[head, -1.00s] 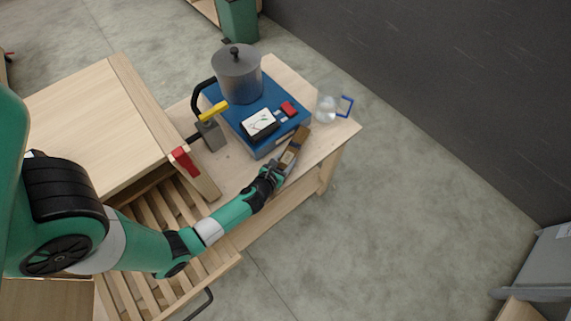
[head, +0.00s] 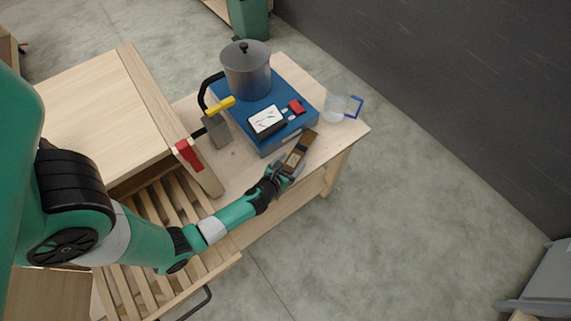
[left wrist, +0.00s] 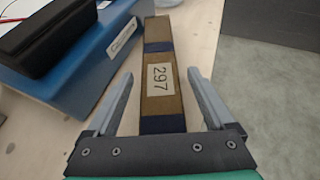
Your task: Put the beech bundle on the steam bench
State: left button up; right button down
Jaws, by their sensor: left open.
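The beech bundle (head: 300,150) is a brown block with dark bands, lying on the steam bench top (head: 226,172) near its front right edge. In the left wrist view the bundle (left wrist: 161,100) carries a label reading 297. My left gripper (head: 290,166) is at the bundle's near end. In the left wrist view its two fingers (left wrist: 160,88) are open, one on each side of the bundle, with a gap on both sides. My right gripper is not in view.
A blue steam unit (head: 276,125) with a grey pot (head: 246,70) stands close to the bundle's left. A glass jug (head: 340,109) stands beyond it on the bench corner. A yellow-handled valve (head: 219,106) and a wooden box (head: 92,108) are to the left.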

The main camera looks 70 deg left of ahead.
pick_arm(q)
jog(key=p+v, duration=0.2)
jog(key=v, duration=0.9)
jog(key=shift+f, duration=0.15)
jog(key=shift+s+d+r, duration=0.25)
jog(key=shift+s, duration=0.1)
